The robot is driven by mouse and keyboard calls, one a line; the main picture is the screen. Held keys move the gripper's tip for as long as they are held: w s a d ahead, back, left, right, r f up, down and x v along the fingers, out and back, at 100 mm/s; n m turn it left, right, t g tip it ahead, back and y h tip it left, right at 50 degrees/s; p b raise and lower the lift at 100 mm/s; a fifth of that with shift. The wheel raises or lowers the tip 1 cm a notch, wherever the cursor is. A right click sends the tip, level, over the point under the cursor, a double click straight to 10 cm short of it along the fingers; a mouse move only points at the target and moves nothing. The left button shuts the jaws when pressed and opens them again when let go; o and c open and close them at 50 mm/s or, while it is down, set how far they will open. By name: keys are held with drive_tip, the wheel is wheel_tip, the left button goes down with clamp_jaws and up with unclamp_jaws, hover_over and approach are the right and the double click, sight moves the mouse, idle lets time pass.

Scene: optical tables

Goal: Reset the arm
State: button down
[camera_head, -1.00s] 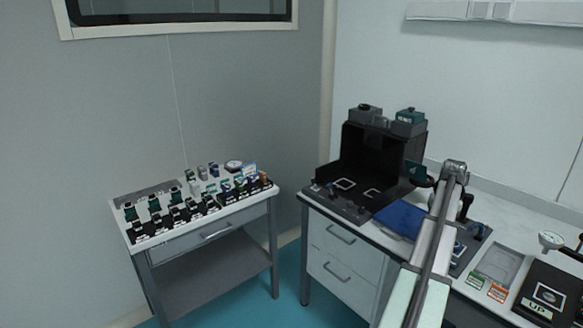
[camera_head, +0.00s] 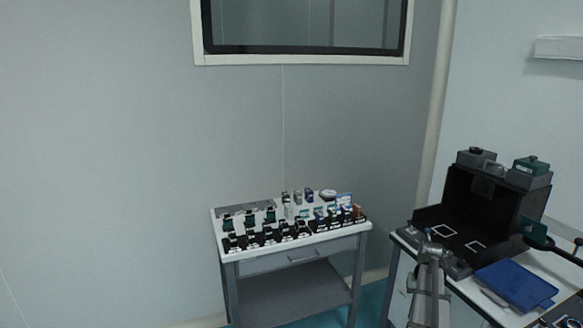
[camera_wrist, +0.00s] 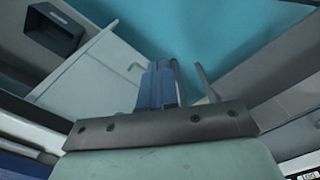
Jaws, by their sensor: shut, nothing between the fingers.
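My gripper (camera_wrist: 163,68) shows in the wrist view, its blue-grey fingers close together past the grey mounting bar, with nothing seen between them. It points down over the teal floor, beside a white drawer front with a handle. My arm (camera_head: 430,285) rises from the bottom in the head view, in front of the bench at the right.
A small cart (camera_head: 290,258) at centre carries several small dark and green-topped parts. On the right bench stand a black open-fronted housing (camera_head: 495,200) and a blue flat item (camera_head: 517,285). The floor (camera_wrist: 230,40) between the furniture is clear.

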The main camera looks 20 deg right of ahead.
drive_tip(key=w+a+f+n, duration=0.1)
drive_tip(key=w+a+f, duration=0.15)
drive_tip(key=a, duration=0.65)
drive_tip(key=w+a+f+n, duration=0.2)
drive_tip(key=a+f, duration=0.2)
drive_tip(key=a, duration=0.5)
drive_tip(key=w+a+f+n, duration=0.1)
drive_tip(key=w+a+f, duration=0.15)
drive_tip(key=a, duration=0.65)
drive_tip(key=s+a+f+n, duration=0.2)
drive_tip(key=s+a+f, duration=0.1)
drive_tip(key=a, duration=0.8)
drive_tip(key=s+a+f+n, duration=0.1)
drive_tip(key=s+a+f, duration=0.2)
drive_tip(key=a, duration=0.9)
drive_tip(key=s+f+g, duration=0.3)
drive_tip(key=s+f, duration=0.7)
drive_tip(key=s, duration=0.4)
drive_tip(key=s+d+f+g, duration=0.1)
drive_tip(key=s+f+g, duration=0.2)
drive_tip(key=s+f, duration=0.7)
drive_tip(key=s, duration=0.5)
drive_tip(key=shift+s+f+g, duration=0.15)
drive_tip(key=shift+f+g, duration=0.25)
